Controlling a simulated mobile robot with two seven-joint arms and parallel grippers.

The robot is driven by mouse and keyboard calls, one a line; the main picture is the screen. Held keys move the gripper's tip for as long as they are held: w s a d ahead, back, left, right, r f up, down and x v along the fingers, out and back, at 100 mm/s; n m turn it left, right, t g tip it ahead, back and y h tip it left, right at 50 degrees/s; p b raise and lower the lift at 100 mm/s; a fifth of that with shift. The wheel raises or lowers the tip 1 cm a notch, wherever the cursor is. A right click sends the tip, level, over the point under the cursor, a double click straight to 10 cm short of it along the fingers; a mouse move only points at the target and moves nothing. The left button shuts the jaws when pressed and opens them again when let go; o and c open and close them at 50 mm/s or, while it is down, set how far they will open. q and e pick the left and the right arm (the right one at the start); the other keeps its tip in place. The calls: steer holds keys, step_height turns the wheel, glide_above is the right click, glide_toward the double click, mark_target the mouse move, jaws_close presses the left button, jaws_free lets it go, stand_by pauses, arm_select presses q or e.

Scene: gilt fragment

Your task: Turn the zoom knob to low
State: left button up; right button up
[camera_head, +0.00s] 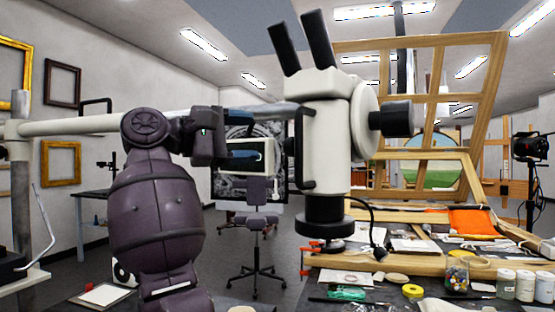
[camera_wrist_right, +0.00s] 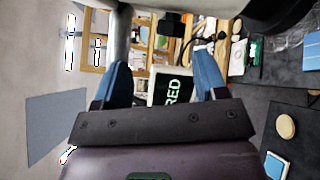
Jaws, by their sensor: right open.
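The white microscope head (camera_head: 330,130) hangs on a long pale horizontal boom, with two black eyepieces on top. A large black knob (camera_head: 392,118) sticks out from a pale round disc on its right side. No markings on the knob can be read, so its setting cannot be told. My right gripper (camera_head: 246,136) is left of the microscope head, apart from it and across the body from the knob. In the right wrist view my right gripper (camera_wrist_right: 163,72) shows two blue fingers spread wide with nothing gripped. My left gripper is in neither view.
The boom (camera_head: 80,124) passes beside my right arm. A black bar handle (camera_head: 303,150) sits on the microscope's left side. Below stands a cluttered worktable with jars (camera_head: 525,284) and a yellow roll (camera_head: 412,291). A wooden easel frame (camera_head: 490,110) rises behind the knob.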

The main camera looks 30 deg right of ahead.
mark_target(285, 146)
steer(key=d, duration=0.3)
steer(key=d+f+t+y, duration=0.1)
steer(key=d, duration=0.1)
steer(key=d+m+y+b, duration=0.1)
steer(key=d, duration=0.2)
steer(key=shift+s+d+f+t, duration=0.15)
steer(key=shift+s+d+t, duration=0.1)
steer(key=shift+d+t, duration=0.05)
stand_by(0.3)
steer(key=c, duration=0.9)
